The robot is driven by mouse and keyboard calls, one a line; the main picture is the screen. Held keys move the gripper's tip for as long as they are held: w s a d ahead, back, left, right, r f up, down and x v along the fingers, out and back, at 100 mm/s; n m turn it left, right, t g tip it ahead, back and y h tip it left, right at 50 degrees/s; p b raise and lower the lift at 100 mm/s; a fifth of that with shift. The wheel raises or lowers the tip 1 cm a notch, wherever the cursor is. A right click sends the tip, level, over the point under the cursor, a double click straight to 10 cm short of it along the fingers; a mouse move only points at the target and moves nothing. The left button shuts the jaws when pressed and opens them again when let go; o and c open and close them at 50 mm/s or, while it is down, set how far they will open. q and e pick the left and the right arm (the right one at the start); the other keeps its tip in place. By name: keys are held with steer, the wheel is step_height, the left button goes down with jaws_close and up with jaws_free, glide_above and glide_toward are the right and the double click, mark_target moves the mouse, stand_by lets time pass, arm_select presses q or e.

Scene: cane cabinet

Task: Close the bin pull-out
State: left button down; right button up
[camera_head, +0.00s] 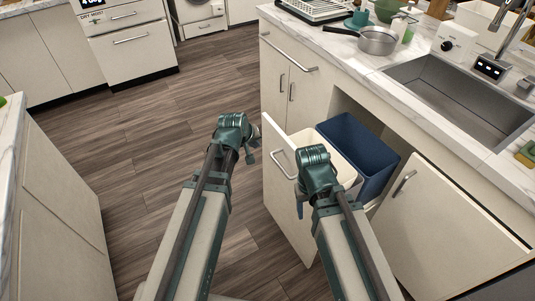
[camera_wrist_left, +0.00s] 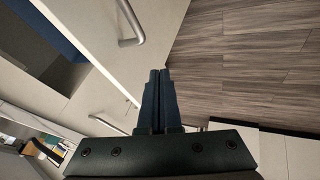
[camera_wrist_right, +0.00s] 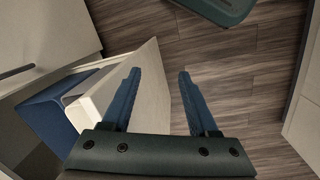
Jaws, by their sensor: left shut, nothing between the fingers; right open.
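The bin pull-out stands open from the cabinet below the counter. Its cream front panel (camera_head: 284,205) bears a metal handle (camera_head: 279,164), and behind it are a dark blue bin (camera_head: 362,150) and a white bin, partly hidden by my right wrist. My left gripper (camera_head: 251,156) is shut and empty, just outside the front panel near its handle. The left wrist view shows its fingertips (camera_wrist_left: 158,72) together beside a handle (camera_wrist_left: 134,28). My right gripper (camera_wrist_right: 157,70) is open and empty above the pull-out; the blue bin (camera_wrist_right: 45,115) and white bin (camera_wrist_right: 92,98) lie left of its fingers.
A cabinet door (camera_head: 440,230) right of the pull-out stands below the sink (camera_head: 465,95). A saucepan (camera_head: 376,40) sits on the counter. Cabinets (camera_head: 55,210) stand at the left. The wood floor (camera_head: 160,130) between is clear.

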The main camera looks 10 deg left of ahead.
arm_select(q)
steer(key=w+a+f, duration=0.1)
steer(key=w, duration=0.1)
steer(key=n+b, duration=0.1)
steer(key=b, duration=0.8)
glide_toward(270, 142)
steer(key=s+a+f+x, duration=0.1)
steer(key=x, duration=0.3)
steer(key=shift+w+d+t, duration=0.4)
steer(key=shift+w+d, duration=0.15)
arm_select(e)
step_height(270, 142, down, 10)
steer(key=shift+r, duration=0.15)
